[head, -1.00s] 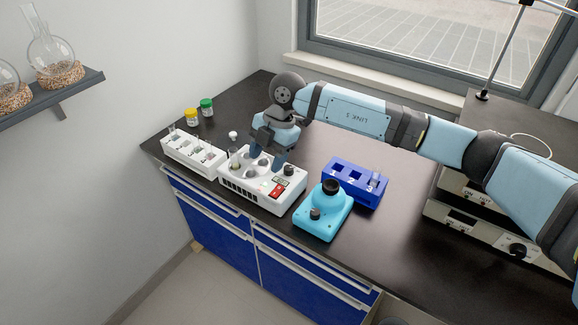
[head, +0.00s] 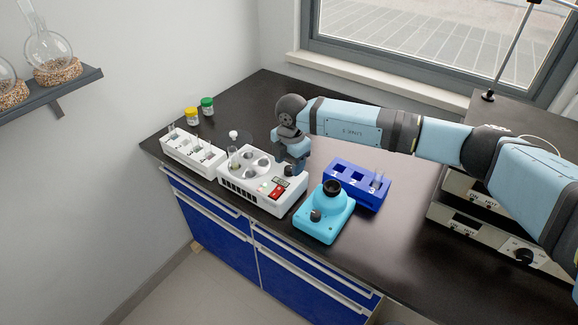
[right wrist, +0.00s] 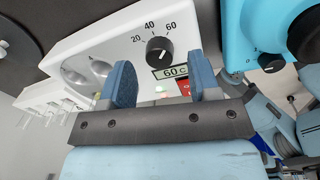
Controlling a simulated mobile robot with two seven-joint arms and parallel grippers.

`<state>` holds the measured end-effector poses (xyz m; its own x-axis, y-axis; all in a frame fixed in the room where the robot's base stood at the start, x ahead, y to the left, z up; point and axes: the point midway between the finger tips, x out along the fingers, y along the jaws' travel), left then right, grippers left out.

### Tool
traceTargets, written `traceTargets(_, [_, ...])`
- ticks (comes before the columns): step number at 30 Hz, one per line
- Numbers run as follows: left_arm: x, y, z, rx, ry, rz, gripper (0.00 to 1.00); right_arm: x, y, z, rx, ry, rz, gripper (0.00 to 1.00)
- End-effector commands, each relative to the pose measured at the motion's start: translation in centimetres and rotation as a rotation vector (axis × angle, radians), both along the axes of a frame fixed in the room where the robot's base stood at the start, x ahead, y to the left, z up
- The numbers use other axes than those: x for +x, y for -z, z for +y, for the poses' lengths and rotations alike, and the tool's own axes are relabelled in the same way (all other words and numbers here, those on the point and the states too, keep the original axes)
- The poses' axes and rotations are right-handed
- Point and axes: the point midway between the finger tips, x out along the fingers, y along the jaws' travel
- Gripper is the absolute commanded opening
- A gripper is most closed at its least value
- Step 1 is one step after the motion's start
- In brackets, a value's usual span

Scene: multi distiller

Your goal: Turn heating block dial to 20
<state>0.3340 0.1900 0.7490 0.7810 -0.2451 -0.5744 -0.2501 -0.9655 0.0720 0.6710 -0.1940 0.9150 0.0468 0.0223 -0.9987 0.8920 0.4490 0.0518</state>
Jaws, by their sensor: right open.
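The white heating block (head: 232,183) stands near the bench's front edge, with round wells on top and a tube in its left one. In the right wrist view, its black dial (right wrist: 159,50) has marks 20, 40 and 60 around it, and its display (right wrist: 172,72) reads 60 C. I cannot tell clearly where the dial points. My right gripper (head: 295,169) is over the block's right end. In the wrist view its blue fingers (right wrist: 163,82) are open and empty, with the dial beyond them, apart from it. A red switch (head: 276,191) sits beside the display. My left gripper is out of view.
A turquoise mixer (head: 322,218) stands close right of the block, with a blue tube rack (head: 345,188) behind it. A white tube rack (head: 190,152) is at the left. Yellow-capped (head: 192,116) and green-capped (head: 207,106) jars stand behind. The back of the bench is clear.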

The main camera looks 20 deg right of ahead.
Motion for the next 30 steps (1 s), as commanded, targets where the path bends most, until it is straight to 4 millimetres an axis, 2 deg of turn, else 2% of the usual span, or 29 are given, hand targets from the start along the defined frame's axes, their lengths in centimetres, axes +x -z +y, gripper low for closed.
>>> traceTargets(6, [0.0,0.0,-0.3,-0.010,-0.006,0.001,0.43,0.0,1.7,0.1,0.000,-0.001,0.001,0.56])
traceTargets(14, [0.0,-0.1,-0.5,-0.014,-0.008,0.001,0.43,0.0,1.9,0.1,0.001,-0.001,0.000,0.56])
traceTargets(15, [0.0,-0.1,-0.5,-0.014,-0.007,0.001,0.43,0.0,1.9,0.1,0.001,-0.001,0.000,0.54])
traceTargets(16, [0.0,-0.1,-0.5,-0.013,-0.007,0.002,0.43,0.1,1.9,0.1,0.001,-0.001,0.000,0.47])
traceTargets(21, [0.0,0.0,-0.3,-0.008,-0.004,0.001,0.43,0.1,1.8,0.1,0.001,-0.001,0.000,0.08])
traceTargets(30, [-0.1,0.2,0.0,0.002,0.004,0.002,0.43,0.1,1.8,0.1,0.001,-0.024,-0.001,0.07])
